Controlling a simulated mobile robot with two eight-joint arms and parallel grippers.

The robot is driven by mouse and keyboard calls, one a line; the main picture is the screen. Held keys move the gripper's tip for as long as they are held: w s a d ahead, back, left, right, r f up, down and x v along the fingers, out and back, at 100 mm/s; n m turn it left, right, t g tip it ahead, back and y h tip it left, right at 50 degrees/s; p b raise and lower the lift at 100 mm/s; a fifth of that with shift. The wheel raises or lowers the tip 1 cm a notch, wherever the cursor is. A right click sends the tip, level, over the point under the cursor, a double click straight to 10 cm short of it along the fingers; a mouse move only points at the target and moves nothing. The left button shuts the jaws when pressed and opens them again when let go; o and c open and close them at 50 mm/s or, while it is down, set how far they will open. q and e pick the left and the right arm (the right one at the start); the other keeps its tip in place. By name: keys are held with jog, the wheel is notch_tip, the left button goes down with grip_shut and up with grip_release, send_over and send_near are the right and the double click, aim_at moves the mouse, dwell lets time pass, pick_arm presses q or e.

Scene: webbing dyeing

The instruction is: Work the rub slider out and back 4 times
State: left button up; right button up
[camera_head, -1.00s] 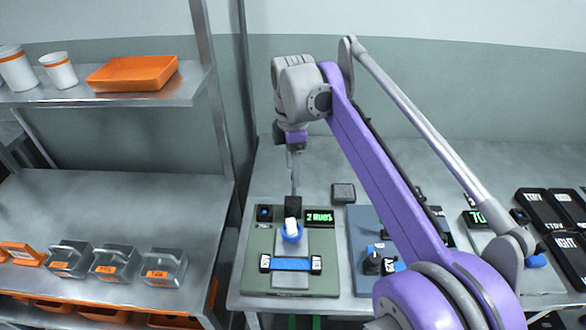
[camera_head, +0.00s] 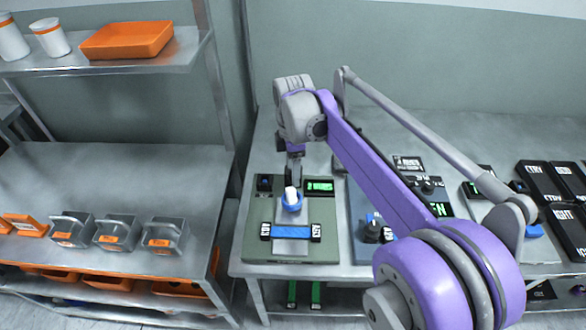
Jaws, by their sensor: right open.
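The rub slider (camera_head: 291,201), a white knob in a blue ring, sits on a pale track on the green-grey rub panel (camera_head: 260,246). It is behind a blue webbing strip (camera_head: 289,231) held between two black end clamps. My right gripper (camera_head: 293,181) is open, pointing down just behind and above the slider. Its dark fingers overlap the slider's back, so I cannot tell whether they touch it. A green-lit display (camera_head: 319,186) is beside it; its figure is too blurred to read. My left gripper is not in view.
My right arm crosses above the blue-grey panel (camera_head: 357,214) to the right, hiding part of it. Grey handled bins (camera_head: 117,231) stand on the left bench, with an orange tray (camera_head: 127,40) on the shelf above.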

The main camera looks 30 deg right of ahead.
grip_shut()
dwell(0.3)
dwell(1.2)
